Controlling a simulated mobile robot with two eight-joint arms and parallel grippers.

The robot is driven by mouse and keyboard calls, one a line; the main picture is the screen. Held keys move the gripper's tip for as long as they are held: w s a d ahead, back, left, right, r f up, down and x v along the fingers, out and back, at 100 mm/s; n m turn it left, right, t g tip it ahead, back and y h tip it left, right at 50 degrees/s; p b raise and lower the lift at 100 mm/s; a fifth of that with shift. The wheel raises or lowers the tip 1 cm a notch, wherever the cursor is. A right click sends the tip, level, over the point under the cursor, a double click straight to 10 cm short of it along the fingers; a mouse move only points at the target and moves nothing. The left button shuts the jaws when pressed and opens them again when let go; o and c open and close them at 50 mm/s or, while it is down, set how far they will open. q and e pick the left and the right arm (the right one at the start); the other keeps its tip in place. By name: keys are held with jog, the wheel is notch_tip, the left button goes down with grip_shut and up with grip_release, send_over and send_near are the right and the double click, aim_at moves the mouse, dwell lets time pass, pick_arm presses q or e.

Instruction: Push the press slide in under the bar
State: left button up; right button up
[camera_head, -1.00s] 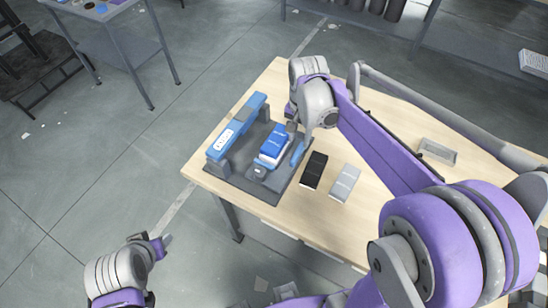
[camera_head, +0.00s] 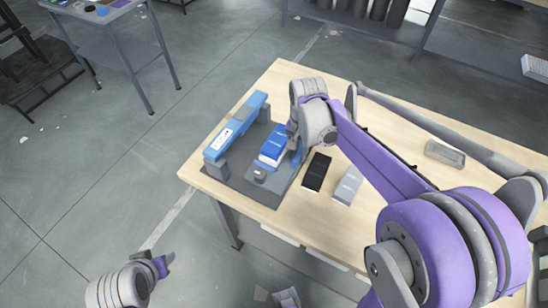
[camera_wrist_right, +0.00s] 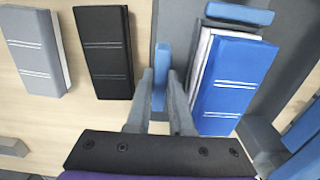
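The press stands on a dark grey base (camera_head: 245,190) at the left end of the wooden table. Its blue bar (camera_head: 235,128) spans the left side on grey posts. A blue book on a pale one (camera_head: 272,146) lies right of the bar, apart from it; the pair also shows in the wrist view (camera_wrist_right: 228,82). An upright blue plate (camera_wrist_right: 160,72) stands beside the books. My right gripper (camera_wrist_right: 160,85) has its fingers close against both sides of this plate; the arm partly hides it in the head view. My left gripper (camera_head: 162,266) is low at the left, off the table.
A black book (camera_head: 316,172) and a grey book (camera_head: 347,185) lie right of the press. A grey tray (camera_head: 445,153) lies farther right. The floor left of the table is clear up to another table (camera_head: 110,45).

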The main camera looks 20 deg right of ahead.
grip_shut()
jog(key=shift+w+a, duration=1.85)
jog(key=shift+w, duration=0.3)
jog(key=shift+w+a, duration=1.75)
jog(key=shift+w, duration=0.3)
pick_arm(q)
jog(key=shift+r, duration=0.25)
pick_arm(e)
jog(key=o, duration=0.5)
grip_release()
pick_arm(q)
jog(key=r+p, duration=0.1)
jog(key=w+r+p, duration=0.1)
jog(key=r, duration=0.1)
jog(key=r+p, duration=0.1)
jog(key=p, duration=0.1)
jog(key=shift+w+r, duration=0.35)
jog(key=shift+w, duration=0.05)
pick_arm(e)
notch_tip(320, 180, up, 7)
